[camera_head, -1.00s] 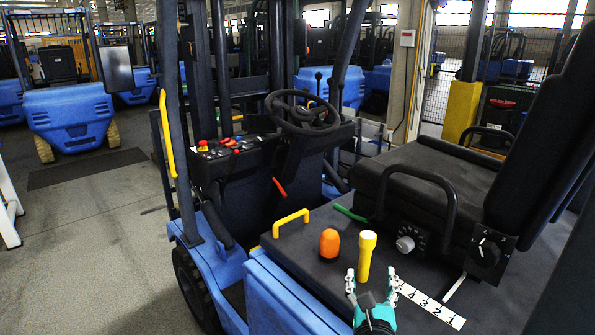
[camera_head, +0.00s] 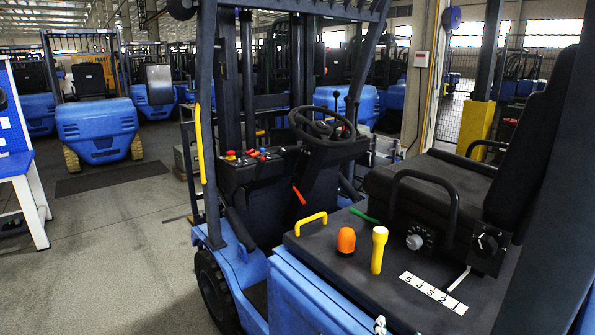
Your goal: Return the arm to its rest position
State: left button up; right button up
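Only a pale fingertip of my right gripper (camera_head: 380,325) shows at the bottom edge of the head view, low over the front of the forklift's dark deck. The rest of that gripper is out of frame, so I cannot see whether it is open. The fingertip is apart from the yellow knobbed lever (camera_head: 378,250), which stands upright on the deck with nothing on it. My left gripper is not in view.
The blue forklift (camera_head: 290,290) fills the middle. Its deck carries an orange knob (camera_head: 346,240), a yellow handle (camera_head: 310,219) and a numbered strip (camera_head: 433,292). The black seat (camera_head: 430,190) stands behind. Open floor (camera_head: 120,240) lies left, with a blue bench (camera_head: 18,165) at the edge.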

jog(key=s+f+m+g+y, duration=0.2)
jog(key=s+f+m+g, duration=0.5)
jog(key=s+m, duration=0.65)
jog(key=s+f+m+g+y, duration=0.2)
jog(key=s+f+m+g, duration=0.2)
jog(key=s+f+m, duration=0.7)
jog(key=s+f+g+b, duration=0.1)
jog(key=s+f, duration=0.1)
jog(key=f, duration=0.9)
jog(key=s+f+b, duration=0.1)
jog(key=s+f, duration=0.1)
jog(key=f, duration=1)
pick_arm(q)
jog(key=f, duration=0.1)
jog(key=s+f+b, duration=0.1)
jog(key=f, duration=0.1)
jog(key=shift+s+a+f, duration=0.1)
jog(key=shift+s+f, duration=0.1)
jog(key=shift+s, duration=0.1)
pick_arm(e)
jog(key=s+d+f+g, duration=0.1)
jog(key=s+d+f, duration=0.2)
jog(key=s+f, duration=1.3)
notch_tip(320, 180, down, 4)
jog(key=shift+s+d+m+g, duration=0.2)
jog(key=shift+s+m+g, duration=0.05)
jog(key=shift+m+g, duration=0.1)
